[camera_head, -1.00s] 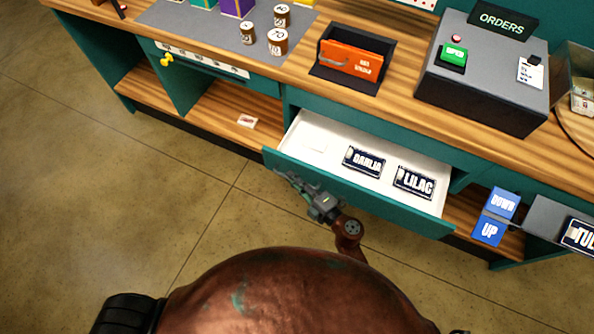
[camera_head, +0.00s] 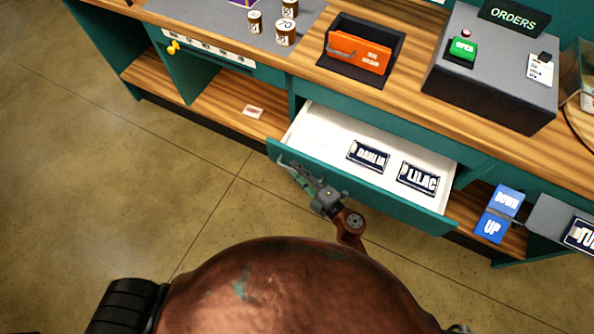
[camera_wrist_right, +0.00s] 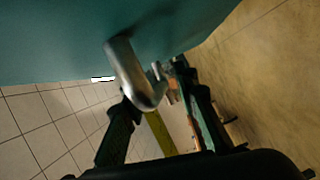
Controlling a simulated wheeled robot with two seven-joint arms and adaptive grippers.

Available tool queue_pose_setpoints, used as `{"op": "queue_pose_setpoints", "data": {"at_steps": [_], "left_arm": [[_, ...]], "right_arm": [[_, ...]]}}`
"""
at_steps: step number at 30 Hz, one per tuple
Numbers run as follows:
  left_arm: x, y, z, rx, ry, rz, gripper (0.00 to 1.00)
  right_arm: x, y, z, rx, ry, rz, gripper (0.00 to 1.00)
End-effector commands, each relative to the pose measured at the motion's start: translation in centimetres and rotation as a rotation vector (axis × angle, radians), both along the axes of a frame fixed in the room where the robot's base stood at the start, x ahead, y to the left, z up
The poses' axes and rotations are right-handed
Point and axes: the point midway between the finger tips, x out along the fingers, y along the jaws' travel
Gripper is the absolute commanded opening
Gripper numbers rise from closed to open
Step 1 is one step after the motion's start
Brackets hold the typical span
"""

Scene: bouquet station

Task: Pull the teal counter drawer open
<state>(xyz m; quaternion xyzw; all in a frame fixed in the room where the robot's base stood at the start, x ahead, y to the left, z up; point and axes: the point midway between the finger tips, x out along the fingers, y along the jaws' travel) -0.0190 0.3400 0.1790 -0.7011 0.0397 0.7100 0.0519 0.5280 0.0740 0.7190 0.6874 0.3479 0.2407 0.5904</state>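The teal counter drawer (camera_head: 362,190) stands pulled out from the counter, its white inside showing. Two dark labels, DAHLIA (camera_head: 368,156) and LILAC (camera_head: 418,178), lie in it. My right gripper (camera_head: 302,180) is just in front of the left part of the drawer front, near the metal handle (camera_head: 283,161). In the right wrist view the silver handle (camera_wrist_right: 128,75) is a curved bar on the teal front. The fingers of my right gripper (camera_wrist_right: 157,95) stand apart on either side of the handle's end, open. My left gripper is out of view.
The wooden counter above holds an orange-fronted holder (camera_head: 359,52), several small pots (camera_head: 285,32) and a grey ORDERS box (camera_head: 490,75). Blue DOWN and UP signs (camera_head: 491,228) are right of the drawer. The floor (camera_head: 120,190) in front is clear at the left.

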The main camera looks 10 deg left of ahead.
Motion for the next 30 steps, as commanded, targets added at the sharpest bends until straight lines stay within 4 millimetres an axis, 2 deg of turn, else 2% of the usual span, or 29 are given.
{"op": "queue_pose_setpoints", "data": {"at_steps": [5,19,24,30], "left_arm": [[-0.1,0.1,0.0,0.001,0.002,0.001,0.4],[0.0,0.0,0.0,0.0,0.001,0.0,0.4],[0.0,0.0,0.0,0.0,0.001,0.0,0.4],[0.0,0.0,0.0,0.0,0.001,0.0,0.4]], "right_arm": [[-0.9,-1.1,0.0,-0.001,0.001,-0.001,0.27],[-6.6,-7.9,0.7,-0.003,0.002,-0.001,0.27],[-7.6,-9.0,0.9,0.0,0.001,-0.001,0.27],[-7.7,-9.2,0.9,-0.001,0.001,0.0,0.27]]}}
